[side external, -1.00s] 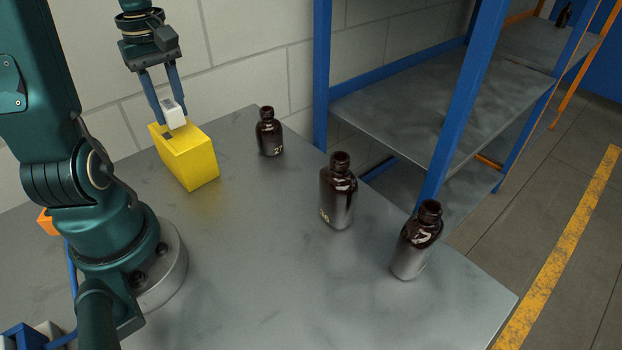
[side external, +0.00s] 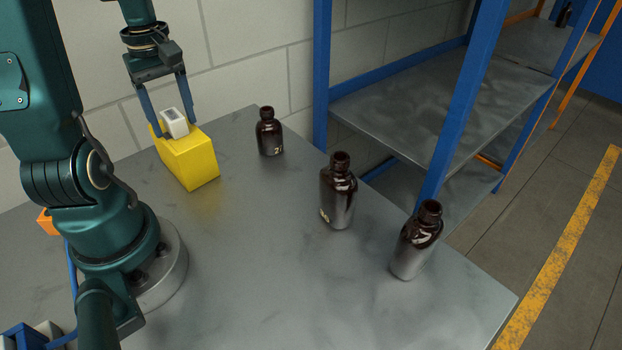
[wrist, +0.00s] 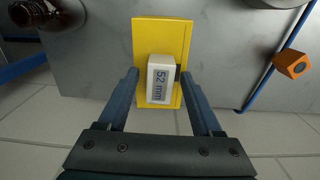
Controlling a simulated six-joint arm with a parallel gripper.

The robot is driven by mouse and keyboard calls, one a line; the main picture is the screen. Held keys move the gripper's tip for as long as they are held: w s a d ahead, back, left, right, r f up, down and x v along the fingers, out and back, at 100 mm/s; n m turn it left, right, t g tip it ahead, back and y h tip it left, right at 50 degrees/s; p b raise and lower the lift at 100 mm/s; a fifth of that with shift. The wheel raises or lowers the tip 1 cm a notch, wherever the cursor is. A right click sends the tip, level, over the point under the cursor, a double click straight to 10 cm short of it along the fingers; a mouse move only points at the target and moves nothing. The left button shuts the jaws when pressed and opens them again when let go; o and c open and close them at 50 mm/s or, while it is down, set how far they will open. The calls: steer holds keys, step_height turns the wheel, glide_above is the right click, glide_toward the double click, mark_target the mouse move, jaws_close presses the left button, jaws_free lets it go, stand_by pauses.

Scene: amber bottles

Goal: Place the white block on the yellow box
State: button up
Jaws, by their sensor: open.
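The white block (side external: 174,122) rests on top of the yellow box (side external: 190,163), near the end of the box by the wall. In the wrist view the white block (wrist: 160,80) shows a dark label reading "52 mm", and the yellow box (wrist: 150,32) lies under it. My gripper (side external: 174,130) is open, with one finger on each side of the block. In the wrist view the gripper's fingers (wrist: 163,72) stand apart from the block, with a gap on both sides.
Dark amber bottles stand on the metal table (side external: 250,270): one (side external: 269,133) right of the box, one (side external: 338,192) mid-table, one (side external: 416,240) near the right edge. An orange block (wrist: 291,63) lies near a blue cable. A blue-framed shelf (side external: 440,100) stands behind.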

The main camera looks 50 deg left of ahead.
mark_target(172, 115)
step_height(172, 115, up, 12)
steer(key=d+f+m+t, duration=0.2)
steer(key=d+f+m, duration=0.1)
steer(key=d+m, duration=0.6)
steer(key=d+f+m+t, duration=0.2)
steer(key=d+m+t, duration=0.1)
steer(key=d+m, duration=0.6)
steer(key=d, duration=0.3)
steer(key=shift+f+t, duration=0.3)
steer(key=shift+f, duration=0.1)
